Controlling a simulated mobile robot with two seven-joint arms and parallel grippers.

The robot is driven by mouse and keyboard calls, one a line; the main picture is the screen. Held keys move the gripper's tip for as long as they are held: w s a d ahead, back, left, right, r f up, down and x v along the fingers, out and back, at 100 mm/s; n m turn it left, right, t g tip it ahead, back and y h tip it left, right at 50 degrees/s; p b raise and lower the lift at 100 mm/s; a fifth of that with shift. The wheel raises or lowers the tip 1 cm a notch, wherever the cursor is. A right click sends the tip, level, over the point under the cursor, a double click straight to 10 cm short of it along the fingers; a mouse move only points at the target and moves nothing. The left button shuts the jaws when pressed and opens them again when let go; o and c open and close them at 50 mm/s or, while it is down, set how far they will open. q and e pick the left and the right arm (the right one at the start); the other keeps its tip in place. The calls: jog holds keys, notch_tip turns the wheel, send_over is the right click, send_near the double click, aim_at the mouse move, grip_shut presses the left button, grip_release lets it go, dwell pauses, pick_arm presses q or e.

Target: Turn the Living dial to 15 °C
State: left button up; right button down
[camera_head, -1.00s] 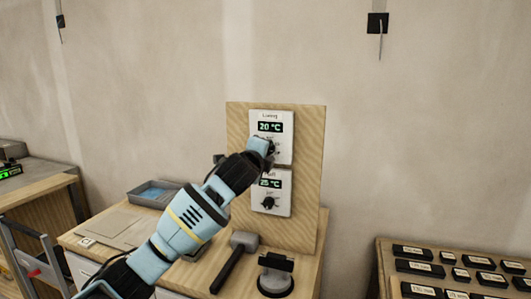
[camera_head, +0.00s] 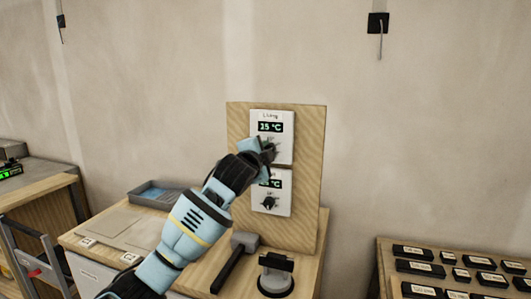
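The Living thermostat (camera_head: 285,120) is the upper white unit on an upright wooden board (camera_head: 308,190). Its display (camera_head: 270,127) reads 15 °C in green. My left gripper (camera_head: 268,150) is at the Living dial and covers most of it; whether its fingers are closed on the dial cannot be seen. A second white thermostat (camera_head: 284,200) sits below, with a black dial (camera_head: 269,202) and a display partly hidden by my gripper. My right gripper is not in view.
The board stands on a wooden bench with a mallet (camera_head: 233,262), a black suction-cup tool (camera_head: 275,275) and a grey-blue tray (camera_head: 157,194). Another table at right holds several black labelled boxes (camera_head: 412,251).

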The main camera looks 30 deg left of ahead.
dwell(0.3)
pick_arm(q)
jog(key=o, duration=1)
jog(key=shift+c, duration=0.2)
jog(key=shift+s, duration=0.15)
jog(key=v, duration=0.7)
jog(key=shift+s, duration=0.3)
jog(key=shift+d, duration=0.15)
